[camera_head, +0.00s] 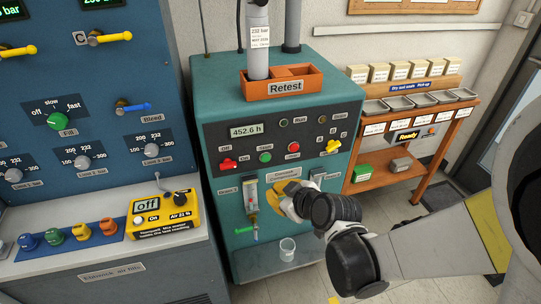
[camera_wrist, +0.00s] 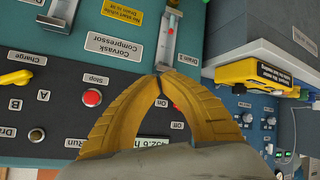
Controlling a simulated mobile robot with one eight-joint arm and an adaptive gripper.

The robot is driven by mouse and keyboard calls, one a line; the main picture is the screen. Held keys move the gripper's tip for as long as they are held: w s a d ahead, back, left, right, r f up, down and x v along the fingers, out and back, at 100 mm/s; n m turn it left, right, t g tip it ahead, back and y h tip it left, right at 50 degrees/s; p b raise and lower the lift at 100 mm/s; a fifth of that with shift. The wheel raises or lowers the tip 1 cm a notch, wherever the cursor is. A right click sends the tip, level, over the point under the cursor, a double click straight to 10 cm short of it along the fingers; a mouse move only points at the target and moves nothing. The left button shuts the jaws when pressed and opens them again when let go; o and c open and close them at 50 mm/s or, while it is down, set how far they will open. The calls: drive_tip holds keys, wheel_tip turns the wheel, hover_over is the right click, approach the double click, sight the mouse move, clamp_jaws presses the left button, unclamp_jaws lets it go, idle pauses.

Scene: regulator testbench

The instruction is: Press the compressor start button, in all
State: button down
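The teal compressor (camera_head: 222,103) carries a black control panel (camera_head: 325,117). Its green start button (camera_head: 265,157) sits left of the red stop button (camera_head: 293,146). In the wrist view the picture is turned and the stop button (camera_wrist: 91,97) is left of my fingers; I cannot make out the start button, probably hidden by a finger. My gripper (camera_head: 280,188) is in front of the compressor's lower face, below the button row. In the wrist view the yellow fingertips of my gripper (camera_wrist: 162,75) meet, with nothing visible between them. I cannot tell whether they touch anything.
A red Off/On knob (camera_head: 228,164) is left of the start button, and a yellow knob (camera_head: 332,146) is at the right. A wooden bench (camera_head: 400,165) is at the right.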

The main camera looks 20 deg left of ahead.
sight(266, 158)
drive_tip(key=shift+w, duration=0.1)
drive_tip(key=shift+w+a, duration=0.75)
drive_tip(key=shift+w, duration=0.5)
drive_tip(key=shift+w+a, duration=0.8)
drive_tip(key=shift+w, duration=0.4)
drive_tip(key=shift+w+a, duration=0.75)
drive_tip(key=shift+w, duration=0.5)
drive_tip(key=shift+w, duration=0.1)
drive_tip(key=shift+w+a, duration=0.2)
drive_tip(key=shift+w, duration=0.1)
drive_tip(key=shift+w+a, duration=0.25)
drive_tip(key=shift+w, duration=0.15)
drive_tip(key=shift+s, duration=0.1)
drive_tip(key=shift+s+d, duration=0.45)
drive_tip(key=shift+s, duration=0.25)
drive_tip(key=shift+s+d, duration=0.1)
